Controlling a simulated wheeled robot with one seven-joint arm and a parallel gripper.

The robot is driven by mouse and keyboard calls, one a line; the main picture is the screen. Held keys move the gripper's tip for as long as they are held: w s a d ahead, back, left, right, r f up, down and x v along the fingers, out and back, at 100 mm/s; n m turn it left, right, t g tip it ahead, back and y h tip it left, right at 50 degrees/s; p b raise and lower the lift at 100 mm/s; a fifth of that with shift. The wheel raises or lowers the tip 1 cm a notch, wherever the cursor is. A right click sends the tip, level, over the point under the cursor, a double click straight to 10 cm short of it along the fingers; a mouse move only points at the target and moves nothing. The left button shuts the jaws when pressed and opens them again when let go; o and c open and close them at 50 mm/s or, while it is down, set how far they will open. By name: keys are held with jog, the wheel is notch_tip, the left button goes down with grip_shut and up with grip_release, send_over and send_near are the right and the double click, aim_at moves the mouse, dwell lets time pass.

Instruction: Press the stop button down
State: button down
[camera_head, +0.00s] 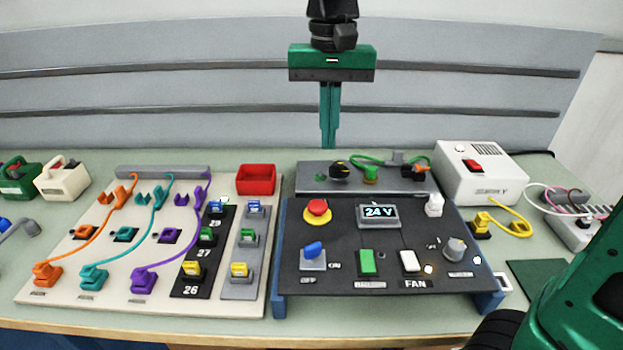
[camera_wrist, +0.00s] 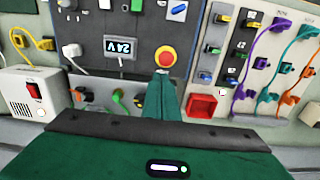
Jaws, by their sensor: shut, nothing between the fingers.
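The stop button (camera_head: 318,207) is a red mushroom cap on a yellow collar. It sits at the upper left of the dark control panel (camera_head: 340,280), left of the 24 V display. My gripper (camera_head: 329,145) points downward with its green fingers shut and empty. In the head view the fingertips appear above and behind the button, apart from it. In the wrist view the button (camera_wrist: 166,57) shows just beyond the shut fingertips (camera_wrist: 163,74), which hide none or little of it. The exact height of the fingertips above the panel cannot be told.
A grey box with a knob and cables (camera_head: 320,182) stands behind the panel. A white power supply (camera_head: 480,172) stands at the right. The panel carries several other switches.

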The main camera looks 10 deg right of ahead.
aim_at(318, 203)
jog(key=shift+w+a+r, duration=0.2)
jog(key=shift+w+a, duration=0.1)
jog(key=shift+a, duration=0.45)
jog(key=shift+f, duration=0.15)
notch_tip(318, 203, down, 14)
jog(key=shift+r, duration=0.1)
